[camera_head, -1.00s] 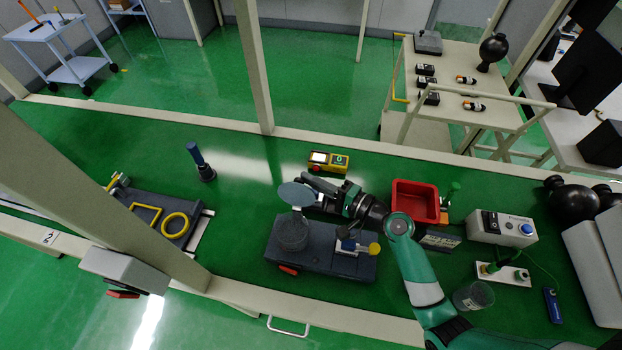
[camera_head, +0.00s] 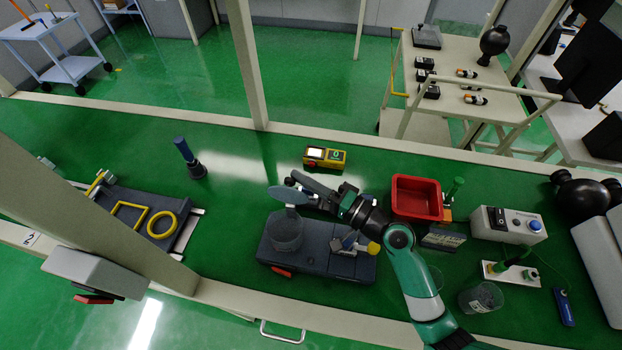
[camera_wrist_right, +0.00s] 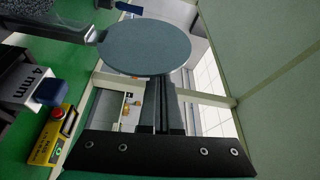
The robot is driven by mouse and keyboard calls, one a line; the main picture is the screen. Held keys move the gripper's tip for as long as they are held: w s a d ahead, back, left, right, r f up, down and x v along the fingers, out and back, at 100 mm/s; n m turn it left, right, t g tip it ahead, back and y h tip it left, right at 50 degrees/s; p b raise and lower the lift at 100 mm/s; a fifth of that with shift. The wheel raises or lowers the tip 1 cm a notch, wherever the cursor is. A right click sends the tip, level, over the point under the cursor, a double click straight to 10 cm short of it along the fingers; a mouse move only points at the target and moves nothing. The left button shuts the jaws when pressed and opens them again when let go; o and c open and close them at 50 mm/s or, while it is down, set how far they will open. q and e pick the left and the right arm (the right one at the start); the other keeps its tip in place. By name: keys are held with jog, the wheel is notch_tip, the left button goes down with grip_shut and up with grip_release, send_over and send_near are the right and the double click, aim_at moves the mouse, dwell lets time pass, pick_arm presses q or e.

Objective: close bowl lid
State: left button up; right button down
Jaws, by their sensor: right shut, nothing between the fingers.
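The bowl (camera_head: 287,233) is a clear round container on a dark grey base block (camera_head: 325,262) on the green table. Its lid (camera_head: 289,194) is a grey-blue disc that stands open, raised above the bowl. The lid (camera_wrist_right: 146,47) fills the upper middle of the right wrist view, in front of the fingertips. My right gripper (camera_head: 291,181) is shut and empty at the lid's far side; I cannot tell whether it touches the lid. In the right wrist view its fingers (camera_wrist_right: 165,90) run up behind the lid, with the tips hidden. No left gripper is in view.
A red bin (camera_head: 417,197) stands to the right of my right gripper. A blue-handled tool (camera_head: 190,157) stands upright to the left.

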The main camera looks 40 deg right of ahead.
aim_at(295, 194)
jog(key=a+n+b, duration=0.1)
jog(key=s+a+n+b, duration=0.1)
jog(key=b, duration=0.1)
jog(key=shift+s+a+n+t+y, duration=0.15)
jog(key=shift+s+n+t+y, duration=0.1)
jog(key=shift+n+t+y, duration=0.05)
jog(key=shift+s+a+n+t+b, duration=0.35)
jog(key=shift+a+n+b, duration=0.15)
jog(key=shift+n, duration=0.3)
jog(key=shift+s+a+f, duration=0.15)
jog(key=shift+s+a, duration=0.2)
jog(key=shift+a, duration=0.15)
jog(key=shift+s+a+f+b, duration=0.4)
jog(key=shift+s+a+f, duration=0.15)
jog(key=shift+a+f, duration=0.2)
jog(key=shift+s+a+f+b, duration=0.4)
jog(key=shift+s+a+f, duration=0.15)
jog(key=shift+a, duration=0.2)
jog(key=shift+f, duration=0.1)
